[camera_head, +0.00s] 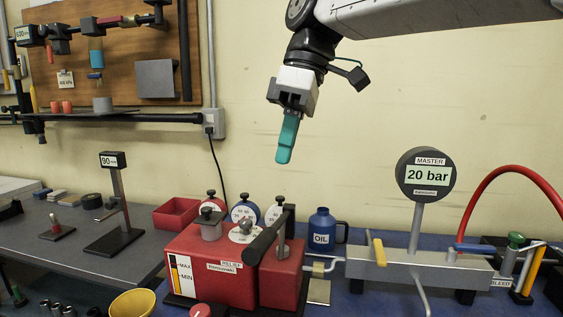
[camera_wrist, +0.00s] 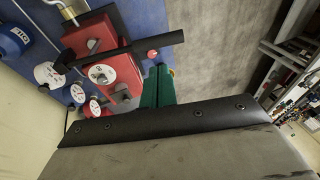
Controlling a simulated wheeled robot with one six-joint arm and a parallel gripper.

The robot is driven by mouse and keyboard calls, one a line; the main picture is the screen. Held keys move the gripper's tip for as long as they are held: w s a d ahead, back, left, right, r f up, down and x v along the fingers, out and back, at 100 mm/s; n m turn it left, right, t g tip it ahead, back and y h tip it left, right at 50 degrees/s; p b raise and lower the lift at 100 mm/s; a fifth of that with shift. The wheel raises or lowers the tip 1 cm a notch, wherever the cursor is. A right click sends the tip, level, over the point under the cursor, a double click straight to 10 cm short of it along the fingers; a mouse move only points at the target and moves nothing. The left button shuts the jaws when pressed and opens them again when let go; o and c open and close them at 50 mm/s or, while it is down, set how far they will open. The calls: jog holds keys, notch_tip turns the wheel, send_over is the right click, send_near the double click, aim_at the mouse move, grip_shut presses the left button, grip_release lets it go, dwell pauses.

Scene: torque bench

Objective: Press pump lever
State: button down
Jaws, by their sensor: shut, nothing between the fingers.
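The red pump (camera_head: 215,262) stands on the blue bench top, with a MAX/MIN level strip on its left side. Its black pump lever (camera_head: 268,236) slants up to the right from the front of the pump, beside a grey post. My gripper (camera_head: 284,157) hangs above the pump, with its teal fingers shut and empty, clear of the lever. In the wrist view the lever (camera_wrist: 130,48) lies across the red pump (camera_wrist: 112,72), and my green fingers (camera_wrist: 159,72) are beside its free end. A gap in height between them cannot be judged there.
A blue oil can (camera_head: 322,228) stands behind the pump. A grey manifold (camera_head: 400,270) with a round 20 bar gauge (camera_head: 426,175) and a red hose (camera_head: 515,172) are at the right. A yellow bowl (camera_head: 132,303) is front left. Air around my gripper is free.

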aim_at(263, 237)
jog(key=x, duration=1.2)
jog(key=shift+w, duration=0.1)
jog(key=shift+r, duration=0.1)
